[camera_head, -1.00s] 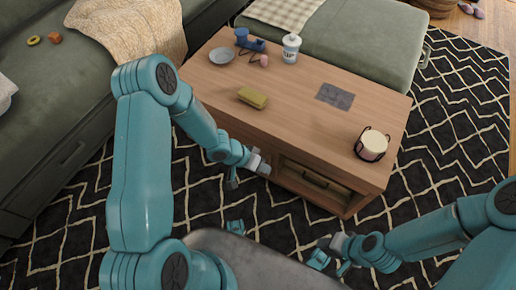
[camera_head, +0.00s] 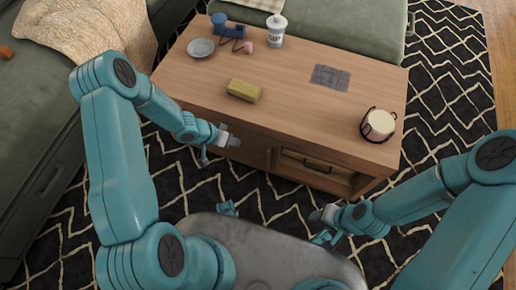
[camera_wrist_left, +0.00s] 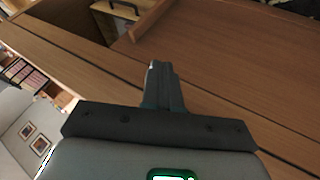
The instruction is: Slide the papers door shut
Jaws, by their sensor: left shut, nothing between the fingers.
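The low wooden table (camera_head: 290,95) has a front with a plain wood panel, the door (camera_head: 253,150), left of an open compartment (camera_head: 335,176). A dark handle (camera_head: 317,165) shows inside the opening. My left gripper (camera_head: 232,141) is shut and empty at the table's front, near the panel's left part. In the left wrist view the shut fingers (camera_wrist_left: 160,72) point at the wood, with a wooden ledge (camera_wrist_left: 150,20) and the dark opening beyond; contact cannot be told. My right gripper (camera_head: 322,224) hangs in front of the table, right of centre, apart from it; its jaws are unclear.
A green sofa (camera_head: 45,130) stands at left. Patterned rug (camera_head: 440,80) surrounds the table.

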